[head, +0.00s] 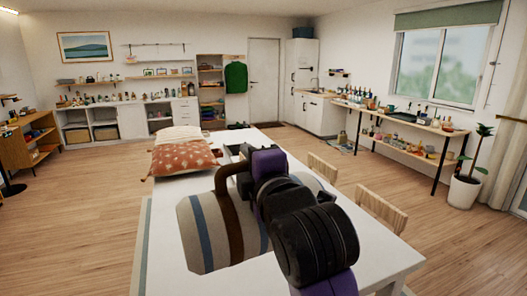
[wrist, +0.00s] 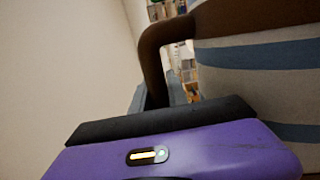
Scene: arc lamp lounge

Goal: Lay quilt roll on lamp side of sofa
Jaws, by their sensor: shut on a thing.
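The quilt roll (head: 203,232) is a pale roll with blue and brown bands and a brown carrying strap (head: 221,180). My gripper (head: 243,172) is shut on the quilt roll, apparently at its strap, and holds it in front of me over the white table. The exact grip is hidden by my gripper and arm. In the wrist view the banded quilt roll (wrist: 262,75) fills the right side and the brown strap (wrist: 152,62) loops down behind my dark gripper edge. I see no sofa in either view. A dark round base with a pole (head: 12,189) stands at the left edge; I cannot tell whether it is the lamp.
The white table (head: 165,200) carries a rust patterned cushion (head: 184,157) and a pale cushion (head: 178,134). Two wooden chairs (head: 382,211) stand at its right side. A potted plant (head: 465,185) stands far right. The wood floor at left (head: 85,205) is clear.

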